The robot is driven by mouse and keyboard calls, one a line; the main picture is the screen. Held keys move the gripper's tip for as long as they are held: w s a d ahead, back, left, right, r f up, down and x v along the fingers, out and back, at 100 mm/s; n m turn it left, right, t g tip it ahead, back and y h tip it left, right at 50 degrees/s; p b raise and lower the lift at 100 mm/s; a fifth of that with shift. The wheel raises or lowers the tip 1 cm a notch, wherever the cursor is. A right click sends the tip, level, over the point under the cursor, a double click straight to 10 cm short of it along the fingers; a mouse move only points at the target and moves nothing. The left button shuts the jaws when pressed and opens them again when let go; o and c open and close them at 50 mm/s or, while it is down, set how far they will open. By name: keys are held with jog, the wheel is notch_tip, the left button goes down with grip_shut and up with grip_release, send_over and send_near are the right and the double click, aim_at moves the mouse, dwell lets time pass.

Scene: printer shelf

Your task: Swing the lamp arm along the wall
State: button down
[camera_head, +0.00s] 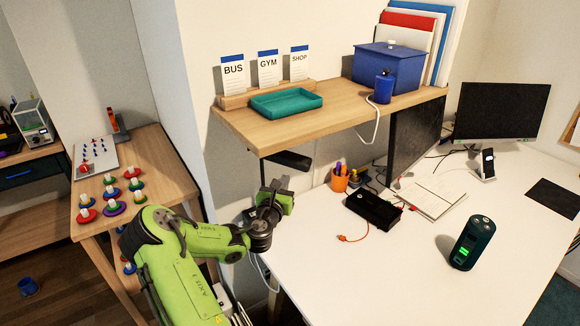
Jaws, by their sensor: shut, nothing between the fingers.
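A short dark bar (291,160), which looks like the head of the lamp arm, sticks out from under the front left of the wooden shelf. Its joint and the rest of its length are hidden by the shelf or too dark to make out. My gripper (283,184) is just below and to the left of this bar, at the end of my green arm. It is shut and empty. I cannot tell whether it touches the bar.
The wooden shelf (335,116) overhangs close above my gripper, carrying cards, a teal tray (286,104) and a blue box (388,68). On the white desk (345,282) stand an orange pen cup (339,181), a black box (373,208) and monitors.

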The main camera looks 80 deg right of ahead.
aim_at(293, 164)
jog(key=d+p, duration=0.1)
jog(key=d, duration=0.6)
jog(key=shift+s, duration=0.15)
